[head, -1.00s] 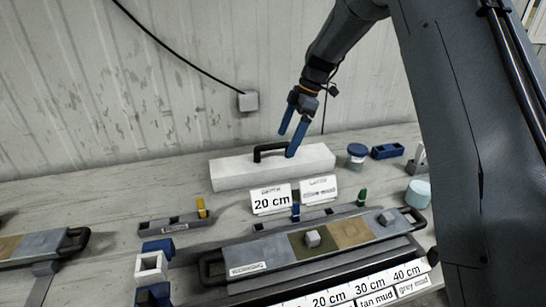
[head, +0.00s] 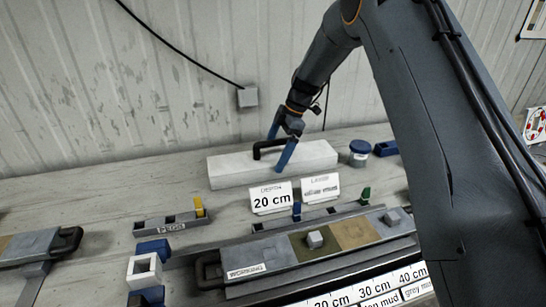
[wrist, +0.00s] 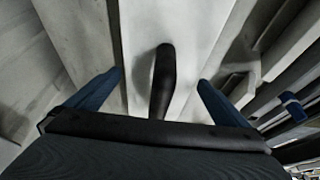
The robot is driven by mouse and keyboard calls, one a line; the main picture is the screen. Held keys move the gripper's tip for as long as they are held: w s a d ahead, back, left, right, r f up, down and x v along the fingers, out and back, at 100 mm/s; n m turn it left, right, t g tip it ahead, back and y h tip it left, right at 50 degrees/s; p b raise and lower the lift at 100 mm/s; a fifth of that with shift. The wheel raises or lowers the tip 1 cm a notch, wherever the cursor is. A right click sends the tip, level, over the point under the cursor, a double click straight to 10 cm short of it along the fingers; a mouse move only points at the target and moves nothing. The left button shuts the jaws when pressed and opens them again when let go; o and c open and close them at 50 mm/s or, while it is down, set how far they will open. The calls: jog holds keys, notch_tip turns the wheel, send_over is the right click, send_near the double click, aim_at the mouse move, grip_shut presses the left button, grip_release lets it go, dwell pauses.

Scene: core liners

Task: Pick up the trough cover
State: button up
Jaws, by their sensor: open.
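The trough cover (head: 222,170) is a long pale block with a black bar handle (head: 262,151) on top. It lies on the bench near the back wall in the head view. My gripper (head: 279,152) is open at the handle, with blue fingers either side of its right part. In the wrist view, the handle (wrist: 163,80) stands between the two open fingers, apart from both. The cover's pale top (wrist: 190,30) runs beneath it. My gripper (wrist: 160,95) holds nothing.
Two white cards (head: 271,198) stand in front of the cover. A long core liner tray (head: 330,237) with dark end handles lies nearer. A blue-lidded jar (head: 359,153) stands right of the cover. A peg rack (head: 170,224) sits at left. Bare bench lies left of the cover.

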jog(key=shift+x, duration=1.05)
jog(key=c, duration=1)
jog(key=shift+c, duration=0.6)
